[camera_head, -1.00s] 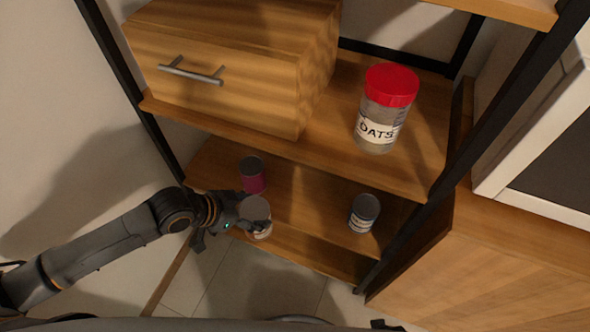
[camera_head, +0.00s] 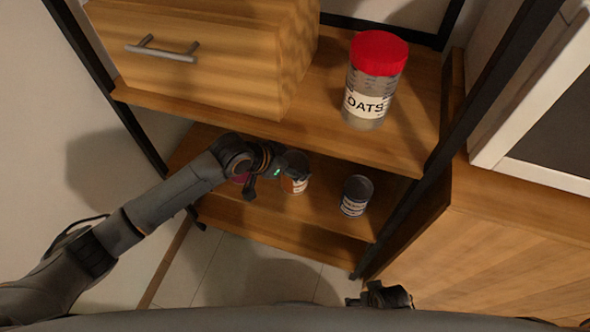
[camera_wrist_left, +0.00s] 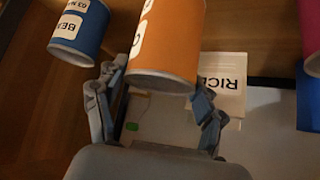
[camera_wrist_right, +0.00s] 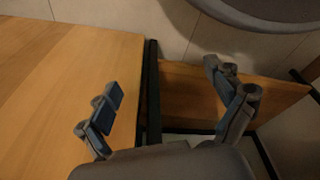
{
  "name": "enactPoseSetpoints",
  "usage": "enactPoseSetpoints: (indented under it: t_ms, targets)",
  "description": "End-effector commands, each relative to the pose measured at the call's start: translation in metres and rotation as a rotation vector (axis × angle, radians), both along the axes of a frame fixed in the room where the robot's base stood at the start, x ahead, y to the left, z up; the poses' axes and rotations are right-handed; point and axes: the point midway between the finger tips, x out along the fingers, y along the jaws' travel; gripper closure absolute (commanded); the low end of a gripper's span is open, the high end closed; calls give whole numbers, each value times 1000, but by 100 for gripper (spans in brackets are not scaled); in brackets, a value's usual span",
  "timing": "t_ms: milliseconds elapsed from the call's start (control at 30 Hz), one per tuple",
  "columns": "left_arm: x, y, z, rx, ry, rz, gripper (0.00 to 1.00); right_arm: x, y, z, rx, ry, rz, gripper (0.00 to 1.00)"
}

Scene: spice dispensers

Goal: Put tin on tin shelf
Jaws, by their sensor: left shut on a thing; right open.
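The orange tin (camera_wrist_left: 166,45) is between the fingers of my left gripper (camera_wrist_left: 155,95), which is shut on it. In the head view the tin (camera_head: 296,184) is at the tin shelf (camera_head: 325,213), partly covered by my left gripper (camera_head: 283,166). I cannot tell whether its base touches the board. A blue tin (camera_head: 356,196) stands to its right on that shelf. A magenta tin (camera_head: 240,178) is to its left, mostly hidden by my arm. My right gripper (camera_head: 383,296) is open and empty, low at the front; its fingers also show in the right wrist view (camera_wrist_right: 168,98).
An upper shelf board (camera_head: 415,125) above holds a red-lidded oats jar (camera_head: 372,85) and a wooden drawer box (camera_head: 195,55). A black post (camera_head: 470,110) and a wooden cabinet (camera_head: 480,240) bound the right side. A RICE label (camera_wrist_left: 224,90) shows beside the orange tin.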

Motion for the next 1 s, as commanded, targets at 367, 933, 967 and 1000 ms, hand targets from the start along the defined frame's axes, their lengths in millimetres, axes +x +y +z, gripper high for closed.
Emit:
enactPoseSetpoints:
  t_ms: [367,933,967,1000]
  targets:
    - [4,-6,-31,0,0,0,82,14,2,27,2,-18,-3,8]
    - [3,-5,-38,2,1,0,8,17,2,33,1,-19,-4,8]
    - [3,-5,-38,2,1,0,8,17,2,33,1,-19,-4,8]
    - [3,-5,-38,2,1,0,8,17,2,33,1,-19,-4,8]
